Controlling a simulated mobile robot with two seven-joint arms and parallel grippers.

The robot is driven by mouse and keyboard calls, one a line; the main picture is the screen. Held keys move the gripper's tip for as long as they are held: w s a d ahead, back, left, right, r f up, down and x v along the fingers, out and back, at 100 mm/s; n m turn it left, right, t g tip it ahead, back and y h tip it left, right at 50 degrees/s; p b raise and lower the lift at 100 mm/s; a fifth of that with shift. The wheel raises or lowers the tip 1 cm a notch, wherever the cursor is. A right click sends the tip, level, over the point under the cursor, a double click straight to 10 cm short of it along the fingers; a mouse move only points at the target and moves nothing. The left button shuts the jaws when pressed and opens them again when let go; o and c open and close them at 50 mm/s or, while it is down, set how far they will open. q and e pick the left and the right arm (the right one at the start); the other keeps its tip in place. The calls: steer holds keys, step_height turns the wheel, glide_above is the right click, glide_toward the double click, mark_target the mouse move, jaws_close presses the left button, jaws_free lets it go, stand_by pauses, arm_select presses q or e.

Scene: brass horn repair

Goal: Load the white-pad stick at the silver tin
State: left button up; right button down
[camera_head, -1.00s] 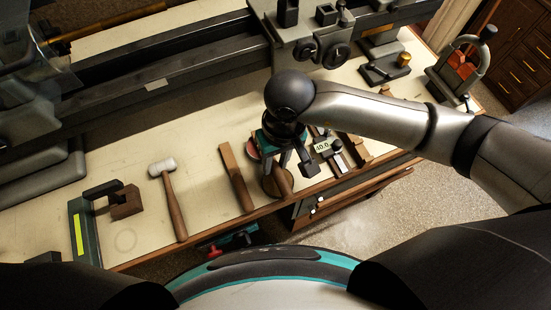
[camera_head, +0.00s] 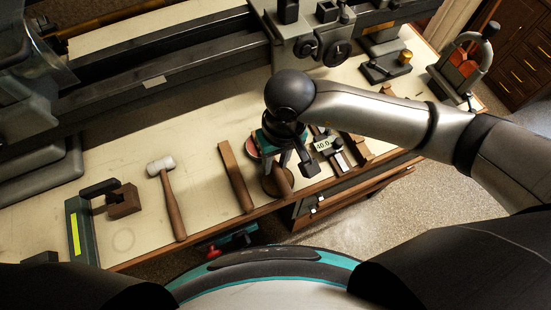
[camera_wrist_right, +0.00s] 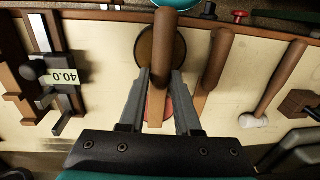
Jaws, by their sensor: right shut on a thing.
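My right gripper (camera_wrist_right: 160,74) is shut on a brown wooden stick (camera_wrist_right: 168,24) over the bench's front edge. The stick's rounded end points toward my base in the right wrist view. The right gripper (camera_head: 290,170) shows in the head view, partly covered by its own wrist. A round brown-topped dish or tin (camera_wrist_right: 147,46) lies beneath the held stick, also in the head view (camera_head: 270,184). A reddish round thing (camera_head: 254,152) is partly hidden behind the gripper. I cannot make out a white pad or tell which round thing is the silver tin. My left gripper is not in view.
A flat wooden stick (camera_head: 235,175) and a mallet (camera_head: 170,195) lie to the left. A caliper-like gauge (camera_head: 329,147) lies right of the gripper. A lathe-like machine (camera_head: 180,80) runs along the back. The bench (camera_head: 115,150) has clear space behind the mallet.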

mark_target(275, 164)
steer(key=shift+s+f+b, duration=0.1)
steer(key=shift+f+b, duration=0.05)
steer(key=shift+b, duration=0.2)
stand_by(1.4)
steer(key=shift+r+p, duration=1.75)
steer(key=shift+r, duration=1.85)
